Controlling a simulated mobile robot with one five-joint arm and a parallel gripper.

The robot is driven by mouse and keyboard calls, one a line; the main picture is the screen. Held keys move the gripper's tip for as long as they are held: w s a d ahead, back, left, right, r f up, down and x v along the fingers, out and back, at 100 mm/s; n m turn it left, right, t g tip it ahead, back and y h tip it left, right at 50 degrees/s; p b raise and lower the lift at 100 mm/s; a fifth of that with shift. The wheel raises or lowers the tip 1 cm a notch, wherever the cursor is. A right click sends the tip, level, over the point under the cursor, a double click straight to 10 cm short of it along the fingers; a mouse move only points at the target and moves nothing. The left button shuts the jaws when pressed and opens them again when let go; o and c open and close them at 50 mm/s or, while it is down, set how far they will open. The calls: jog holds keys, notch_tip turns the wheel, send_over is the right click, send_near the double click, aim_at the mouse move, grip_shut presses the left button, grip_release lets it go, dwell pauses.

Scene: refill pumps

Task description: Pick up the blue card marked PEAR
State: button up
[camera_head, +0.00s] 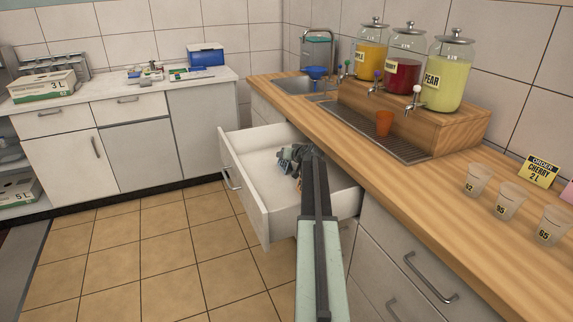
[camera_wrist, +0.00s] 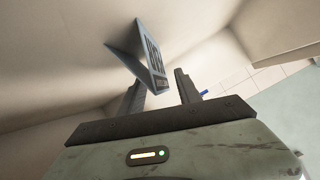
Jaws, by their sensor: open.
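A folded blue-grey card (camera_wrist: 150,55) with dark lettering stands in the drawer in the wrist view. The lettering is turned sideways and I cannot read it surely. My gripper (camera_wrist: 160,92) is open; its two fingers reach toward the card, with its near lower part between or just beyond their tips. I cannot tell whether they touch it. In the head view my gripper (camera_head: 291,158) is low inside the open white drawer (camera_head: 246,187). There the card cannot be told apart from the gripper.
The drawer walls stand close around my gripper. A wooden counter (camera_head: 450,205) overhangs at right, with APPLE, CHERRY and PEAR dispensers, an orange cup (camera_head: 384,123), several clear cups and a yellow CHERRY 2 L order card (camera_head: 540,171). Tiled floor (camera_head: 130,250) is clear at left.

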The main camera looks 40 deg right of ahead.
grip_shut()
notch_tip(320, 180, up, 10)
jog(key=p, duration=1)
jog(key=shift+r, duration=0.25)
